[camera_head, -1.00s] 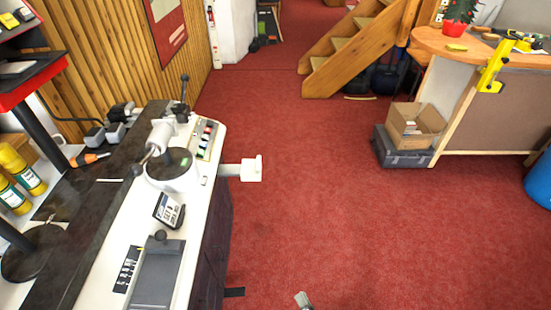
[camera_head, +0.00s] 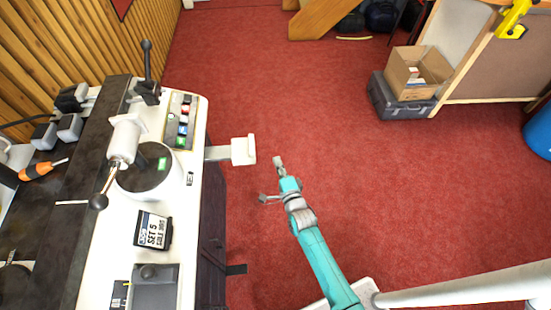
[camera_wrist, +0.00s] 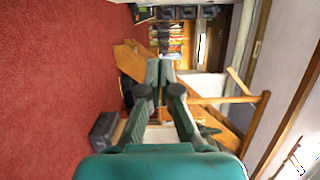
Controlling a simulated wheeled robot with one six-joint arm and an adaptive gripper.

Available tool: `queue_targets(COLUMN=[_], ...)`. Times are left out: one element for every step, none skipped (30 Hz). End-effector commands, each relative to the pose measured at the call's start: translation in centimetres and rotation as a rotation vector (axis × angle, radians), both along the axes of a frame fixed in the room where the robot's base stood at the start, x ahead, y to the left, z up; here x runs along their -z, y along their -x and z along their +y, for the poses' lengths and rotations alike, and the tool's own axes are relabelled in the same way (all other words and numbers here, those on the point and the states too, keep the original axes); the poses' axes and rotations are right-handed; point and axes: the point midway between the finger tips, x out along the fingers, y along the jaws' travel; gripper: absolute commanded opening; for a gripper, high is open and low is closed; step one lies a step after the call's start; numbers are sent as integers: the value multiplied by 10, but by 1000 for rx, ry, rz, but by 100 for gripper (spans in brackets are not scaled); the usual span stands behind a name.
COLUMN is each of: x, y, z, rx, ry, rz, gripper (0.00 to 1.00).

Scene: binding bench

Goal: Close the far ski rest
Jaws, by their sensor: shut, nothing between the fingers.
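The far ski rest (camera_head: 243,150) is a white block on a short arm. It sticks out to the right from the side of the white binding bench (camera_head: 112,225), over the red floor. My gripper (camera_head: 277,160) is just to the right of the rest's white end, with a small gap showing between them in the head view. How their heights compare is hard to tell. My gripper is shut and empty; its dark fingertips (camera_wrist: 159,66) meet in the wrist view. The ski rest does not show in the wrist view.
A black lever (camera_head: 147,65) and a silver handle with a black knob (camera_head: 98,201) rise from the bench top. A dark bracket (camera_head: 236,269) juts from the bench side, lower down. A cardboard box (camera_head: 415,72) on a grey case stands at the right. Red carpet between is clear.

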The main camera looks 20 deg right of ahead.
Motion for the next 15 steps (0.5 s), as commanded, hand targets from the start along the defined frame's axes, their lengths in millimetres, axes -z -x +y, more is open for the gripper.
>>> queue_targets(x=[-1,-1,-1,-1,-1,-1,-1,-1,-1,-1,-1,-1,-1,0,0], y=[-10,-15,-22,-28,-33,-40,-45,-51,-58,-63,-68,-74,-80,-80,-80], z=[-1,-1,-2,-2,-2,-3,-3,-4,-4,-5,-5,-5,-6,-3,2], rx=[0,0,0,0,0,0,0,0,0,0,0,0,0,-1,-3], ry=[0,0,1,1,1,1,1,1,1,1,2,2,2,1,0], rz=[-2,-2,-1,-2,-1,-1,-1,-1,-1,-1,-1,-1,-1,0,-1], gripper=[0,0,0,0,0,0,0,0,0,0,0,0,0,0,0])
